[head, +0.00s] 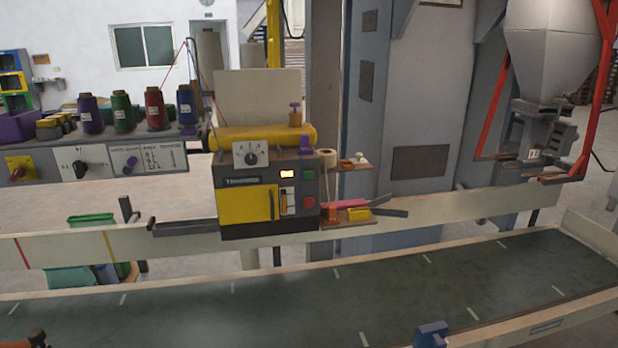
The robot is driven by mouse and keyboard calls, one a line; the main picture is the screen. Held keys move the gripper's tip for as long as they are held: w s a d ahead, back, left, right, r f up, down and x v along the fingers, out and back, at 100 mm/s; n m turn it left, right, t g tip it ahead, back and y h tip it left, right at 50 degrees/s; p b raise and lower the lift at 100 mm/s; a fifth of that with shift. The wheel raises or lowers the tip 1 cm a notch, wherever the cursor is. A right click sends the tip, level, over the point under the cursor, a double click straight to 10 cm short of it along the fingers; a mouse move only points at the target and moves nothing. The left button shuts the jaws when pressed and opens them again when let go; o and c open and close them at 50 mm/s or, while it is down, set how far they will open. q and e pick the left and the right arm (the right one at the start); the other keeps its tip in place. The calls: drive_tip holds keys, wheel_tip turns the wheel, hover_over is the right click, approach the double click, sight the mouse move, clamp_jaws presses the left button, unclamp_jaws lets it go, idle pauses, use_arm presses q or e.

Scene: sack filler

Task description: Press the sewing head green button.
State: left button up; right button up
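The sewing head (249,204) stands behind the conveyor near the middle of the head view, a dark box with a yellow door. The green button (308,175) is on the right part of its front panel, beside a small lit display (287,174). A red button (309,201) sits just below the green one. Nothing covers the green button. Neither of my grippers can be made out in this view.
The conveyor belt (300,290) crosses the foreground and is empty. A pale guide rail (450,208) runs behind it. A thread shelf with several spools and a control panel (100,163) is at left. A grey hopper (552,60) with red bars hangs at right.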

clamp_jaws()
drive_tip(key=shift+d, duration=0.2)
idle(1.0)
